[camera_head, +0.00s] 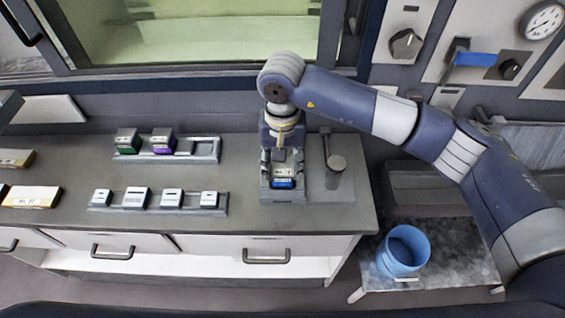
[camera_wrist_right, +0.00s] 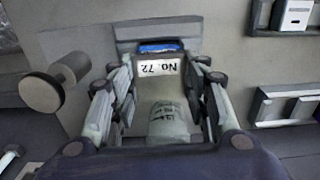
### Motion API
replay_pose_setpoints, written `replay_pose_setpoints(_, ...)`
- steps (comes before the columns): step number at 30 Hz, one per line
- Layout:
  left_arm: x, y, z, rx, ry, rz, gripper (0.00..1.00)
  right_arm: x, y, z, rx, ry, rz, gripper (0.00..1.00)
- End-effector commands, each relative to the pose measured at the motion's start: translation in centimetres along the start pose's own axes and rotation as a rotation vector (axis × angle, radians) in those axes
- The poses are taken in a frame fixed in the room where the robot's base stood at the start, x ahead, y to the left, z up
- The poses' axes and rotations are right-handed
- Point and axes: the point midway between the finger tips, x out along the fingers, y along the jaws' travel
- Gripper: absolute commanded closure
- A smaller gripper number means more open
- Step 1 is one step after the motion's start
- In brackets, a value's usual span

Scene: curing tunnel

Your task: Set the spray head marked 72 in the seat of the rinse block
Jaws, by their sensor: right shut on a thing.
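The spray head marked 72 (camera_wrist_right: 157,68) has a white label reading "No 72", upside down in the right wrist view, and a blue end. In the head view its blue part (camera_head: 283,183) shows at the rinse block (camera_head: 283,196), a grey block on the right of the counter. My right gripper (camera_head: 281,153) points down over the block and is shut on the spray head, its fingers on either side in the wrist view (camera_wrist_right: 160,80). The head is at the seat; whether it is fully down I cannot tell. The gripper hides part of the seat. My left gripper is not in view.
A post with a round knob (camera_head: 336,162) stands right beside the block. A rear rack (camera_head: 205,150) holds a green and a purple head; a front rack (camera_head: 220,208) holds several pale ones. Labelled boxes (camera_head: 32,196) lie left. A blue bucket (camera_head: 402,251) stands lower right.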

Motion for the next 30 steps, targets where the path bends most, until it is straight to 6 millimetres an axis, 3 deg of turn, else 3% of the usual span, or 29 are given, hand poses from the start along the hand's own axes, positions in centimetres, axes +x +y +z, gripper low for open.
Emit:
replay_pose_setpoints(2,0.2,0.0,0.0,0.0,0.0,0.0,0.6,0.1,0.0,0.0,0.0,0.001,-0.001,0.86)
replay_pose_setpoints(3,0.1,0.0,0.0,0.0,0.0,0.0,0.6,0.0,0.0,0.0,0.0,0.001,-0.001,0.53)
replay_pose_setpoints(6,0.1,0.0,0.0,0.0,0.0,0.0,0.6,0.0,0.0,0.0,0.0,0.001,-0.001,0.34)
replay_pose_setpoints(19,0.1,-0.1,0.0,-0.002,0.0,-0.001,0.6,-0.6,0.0,-0.1,0.0,0.001,0.0,0.34)
replay_pose_setpoints(30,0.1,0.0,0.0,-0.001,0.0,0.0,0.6,-7.9,0.0,-0.1,0.0,0.005,0.0,0.34)
